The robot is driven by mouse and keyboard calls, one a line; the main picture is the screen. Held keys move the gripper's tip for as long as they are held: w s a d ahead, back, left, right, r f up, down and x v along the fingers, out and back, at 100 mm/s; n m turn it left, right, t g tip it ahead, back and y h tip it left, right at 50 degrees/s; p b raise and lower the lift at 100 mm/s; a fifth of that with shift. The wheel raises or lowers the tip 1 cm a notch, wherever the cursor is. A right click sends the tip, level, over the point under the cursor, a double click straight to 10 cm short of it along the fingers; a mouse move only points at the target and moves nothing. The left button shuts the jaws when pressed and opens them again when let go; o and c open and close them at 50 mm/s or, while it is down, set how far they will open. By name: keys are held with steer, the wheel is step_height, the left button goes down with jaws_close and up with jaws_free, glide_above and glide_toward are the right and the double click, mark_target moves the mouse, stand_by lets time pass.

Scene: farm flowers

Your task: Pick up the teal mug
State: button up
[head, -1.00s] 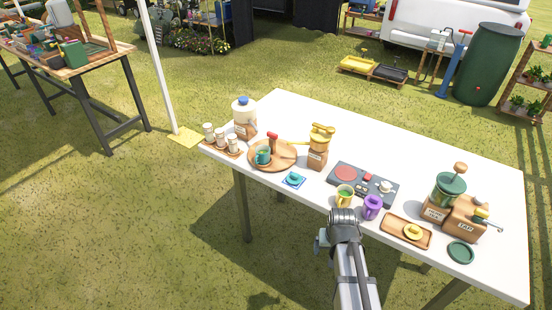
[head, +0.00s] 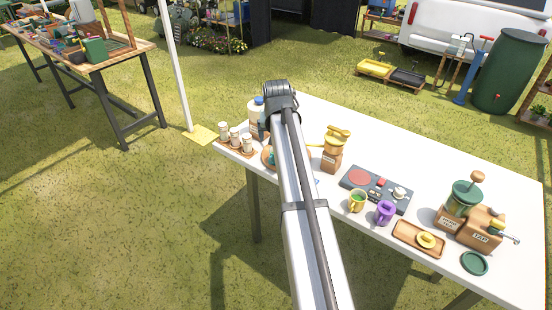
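The teal mug (head: 271,150) is almost wholly hidden behind my arm in the head view; only a sliver of teal shows at the arm's left edge. It is on the round wooden board (head: 267,160), whose left edge shows. My gripper (head: 281,95) is at the far end of my arm, over the back left part of the white table. It appears beyond the mug in the picture. Its fingers are hidden, so I cannot tell whether it is open or holds anything.
The white table (head: 470,160) holds a jug (head: 256,118) and jars (head: 235,138) left of my arm. The table's back right is clear.

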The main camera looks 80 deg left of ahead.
steer(key=shift+m, duration=0.3)
steer(key=x, duration=1.4)
steer(key=shift+w+d+f, duration=0.1)
steer(key=shift+d+f, duration=0.05)
steer(key=shift+d, duration=0.1)
steer(key=c, duration=1.3)
